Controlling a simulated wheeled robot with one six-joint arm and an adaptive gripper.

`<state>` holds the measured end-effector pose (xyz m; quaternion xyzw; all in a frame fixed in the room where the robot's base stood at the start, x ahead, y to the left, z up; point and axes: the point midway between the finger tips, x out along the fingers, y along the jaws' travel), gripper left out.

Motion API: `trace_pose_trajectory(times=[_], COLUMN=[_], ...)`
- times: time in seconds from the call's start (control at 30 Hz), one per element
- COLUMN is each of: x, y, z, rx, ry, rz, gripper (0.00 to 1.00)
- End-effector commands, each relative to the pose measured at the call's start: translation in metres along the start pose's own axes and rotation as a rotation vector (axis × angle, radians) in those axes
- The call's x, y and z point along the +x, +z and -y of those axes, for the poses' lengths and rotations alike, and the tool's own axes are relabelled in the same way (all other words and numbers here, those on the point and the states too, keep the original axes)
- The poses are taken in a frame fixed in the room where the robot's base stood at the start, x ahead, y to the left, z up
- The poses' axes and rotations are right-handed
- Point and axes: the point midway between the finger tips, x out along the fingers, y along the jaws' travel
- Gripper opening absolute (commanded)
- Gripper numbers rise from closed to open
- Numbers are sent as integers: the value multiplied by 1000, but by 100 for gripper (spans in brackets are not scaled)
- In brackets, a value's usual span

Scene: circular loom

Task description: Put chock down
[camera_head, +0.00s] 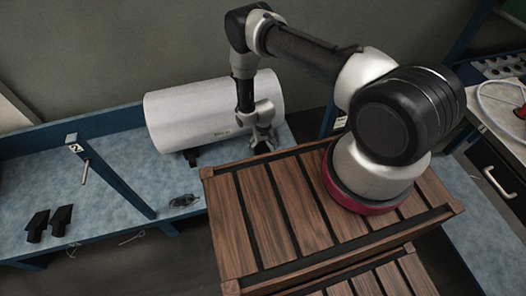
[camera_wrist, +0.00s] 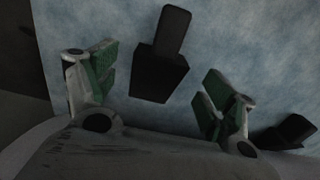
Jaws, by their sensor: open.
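In the wrist view my gripper (camera_wrist: 158,78) is open, its two green-padded fingers spread wide. A black chock (camera_wrist: 158,75), a wedge block with a narrower bar, shows between and beyond the fingers over the blue table top. A gap shows between it and each finger; whether it rests on the table there is hard to tell. Another black piece (camera_wrist: 290,133) shows at the right edge, partly hidden. In the head view my gripper (camera_head: 262,137) is low at the right end of the white roll (camera_head: 205,115). Two black chocks (camera_head: 37,226) (camera_head: 62,220) stand on the left table.
A brown slatted wooden platform (camera_head: 250,215) fills the front.

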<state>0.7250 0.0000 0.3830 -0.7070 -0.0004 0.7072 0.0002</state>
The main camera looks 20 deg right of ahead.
Motion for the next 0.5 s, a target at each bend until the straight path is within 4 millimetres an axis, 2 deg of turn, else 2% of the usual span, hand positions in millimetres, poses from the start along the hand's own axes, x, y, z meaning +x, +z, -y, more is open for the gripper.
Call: trace_pose_trajectory(times=[0.1,0.23,0.33,0.5], x=[-30,-54,-68,-77], y=[-2,-1,-1,0], z=[0,0,0,0], rx=[1,0,0,0], ry=[-1,0,0,0], rz=[-2,-2,-1,0], gripper=[84,84,84,84])
